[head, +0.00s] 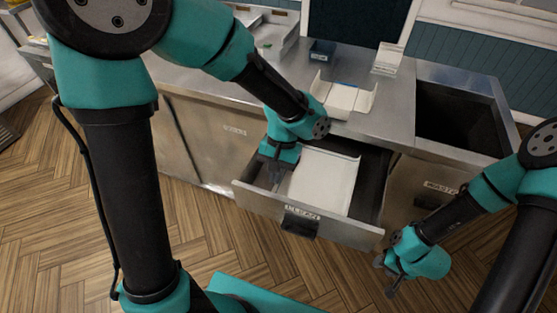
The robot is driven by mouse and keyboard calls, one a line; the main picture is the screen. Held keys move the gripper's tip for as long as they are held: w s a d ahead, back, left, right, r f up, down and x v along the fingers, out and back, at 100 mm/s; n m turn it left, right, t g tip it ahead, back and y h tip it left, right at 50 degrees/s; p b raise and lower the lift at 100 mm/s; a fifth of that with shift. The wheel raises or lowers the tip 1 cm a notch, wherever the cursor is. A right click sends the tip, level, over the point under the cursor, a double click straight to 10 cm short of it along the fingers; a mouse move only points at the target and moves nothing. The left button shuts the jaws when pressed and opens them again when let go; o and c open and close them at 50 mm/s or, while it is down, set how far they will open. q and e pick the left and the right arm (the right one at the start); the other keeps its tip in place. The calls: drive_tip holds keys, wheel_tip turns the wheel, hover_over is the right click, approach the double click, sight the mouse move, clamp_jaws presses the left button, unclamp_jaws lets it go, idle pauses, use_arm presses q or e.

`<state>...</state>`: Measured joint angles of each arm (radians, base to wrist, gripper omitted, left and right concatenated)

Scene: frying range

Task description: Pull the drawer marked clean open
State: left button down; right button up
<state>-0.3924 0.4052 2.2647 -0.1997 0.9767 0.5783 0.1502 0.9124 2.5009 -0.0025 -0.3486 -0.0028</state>
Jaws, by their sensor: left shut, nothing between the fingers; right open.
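A steel drawer (255,203) stands pulled out of the counter, with a label (303,212) on its front too small to read surely and a dark handle (300,225) below it. A white tray or stack (325,180) lies inside. My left gripper (276,180) is shut and empty, pointing down at the drawer's left part, behind the front panel and apart from the handle. Its fingertips are partly hard to see. My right gripper (386,283) is open and empty, over the floor to the right of the drawer front.
The steel counter (385,115) holds an open white box (348,98) and a small dark box (322,51). A dark open bin (460,115) is sunk at the right. Another labelled front (425,190) is at the right of the drawer. The wooden floor (205,235) before the counter is clear.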

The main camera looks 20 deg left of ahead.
sight(274, 197)
use_arm(q)
drive_tip(key=v, duration=0.4)
idle(0.3)
drive_tip(key=shift+x, duration=4.8)
drive_tip(key=w+d+r, duration=0.4)
drive_tip(key=w+d, duration=0.1)
drive_tip(key=d, duration=0.5)
drive_tip(key=w+d+r, duration=0.4)
drive_tip(key=w+d, duration=0.1)
drive_tip(key=d, duration=0.6)
drive_tip(key=shift+r, duration=0.4)
